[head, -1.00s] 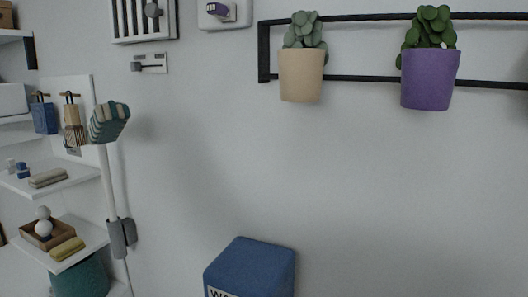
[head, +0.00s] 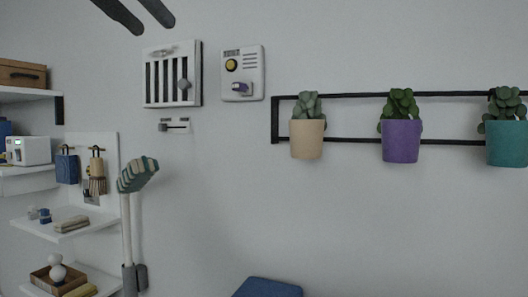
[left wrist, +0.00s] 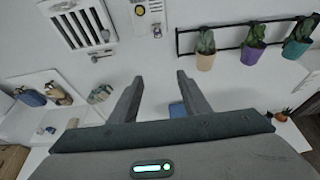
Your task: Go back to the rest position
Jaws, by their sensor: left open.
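My left gripper (head: 146,14) shows at the top left of the head view as two dark fingers, spread apart, with nothing between them. In the left wrist view its two grey fingers (left wrist: 155,95) stand wide apart and empty, facing the wall. They touch nothing that I can see. My right gripper is in neither view.
A black wall rack (head: 350,95) holds potted plants in beige (head: 307,139), purple (head: 401,141) and teal (head: 507,143) pots. A vent grille (head: 172,75) and a switch panel (head: 242,74) hang left of it. Shelves (head: 62,223) stand at far left. A blue object (head: 268,288) is below.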

